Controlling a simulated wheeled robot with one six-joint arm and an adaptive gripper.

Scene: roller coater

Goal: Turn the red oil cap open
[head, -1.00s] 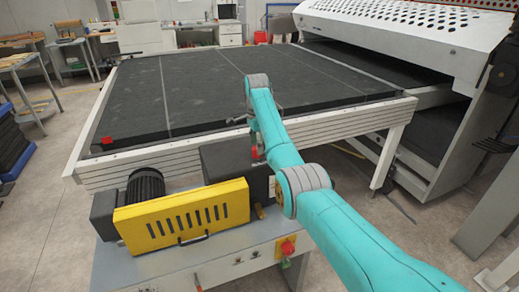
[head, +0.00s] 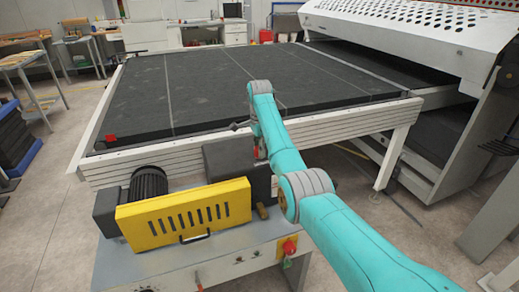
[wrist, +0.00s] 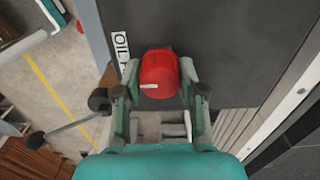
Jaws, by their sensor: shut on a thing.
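The red oil cap (wrist: 158,68) shows in the middle of the wrist view, with a small white mark on its near side. It sits against a dark grey housing (wrist: 215,35), beside a white label reading "OIL" (wrist: 121,45). My gripper (wrist: 159,82) has one finger on each side of the cap and is shut on it. In the head view the grey housing (head: 226,160) stands behind the yellow guard, and my arm hides most of the gripper and cap there.
A yellow guard (head: 185,218) and a black motor (head: 147,185) stand left of my arm. A red knob (head: 289,246) is on the cabinet front. The long black conveyor bed (head: 215,90) lies behind. Floor is open at the right.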

